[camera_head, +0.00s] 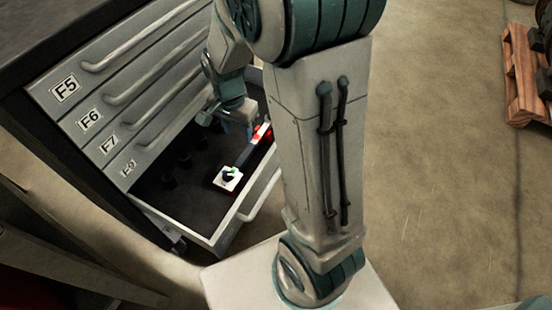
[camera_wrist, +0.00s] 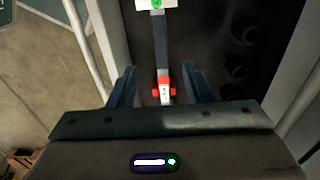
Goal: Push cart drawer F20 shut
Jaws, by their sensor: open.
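A drawer (camera_head: 200,237) at the bottom of the grey cart stands open, with its handle (camera_head: 263,197) on the front. Its own label is not visible, so I cannot read whether it is F20. Inside lies a long dark tool (camera_head: 229,178) with a white square end and red parts; it also shows in the wrist view (camera_wrist: 160,45). My gripper (camera_head: 240,122) is over the open drawer, pointing down near the tool's red end. In the wrist view my gripper (camera_wrist: 158,72) is open, its fingers on either side of the tool's line. I cannot tell whether they touch it.
Shut drawers labelled F5 (camera_head: 66,88), F6 (camera_head: 90,118) and F7 (camera_head: 109,144) sit above, plus one with an unclear label (camera_head: 128,168). Several dark round sockets (camera_wrist: 240,70) line the drawer floor. A wooden pallet (camera_head: 522,75) is at far right. The floor between is clear.

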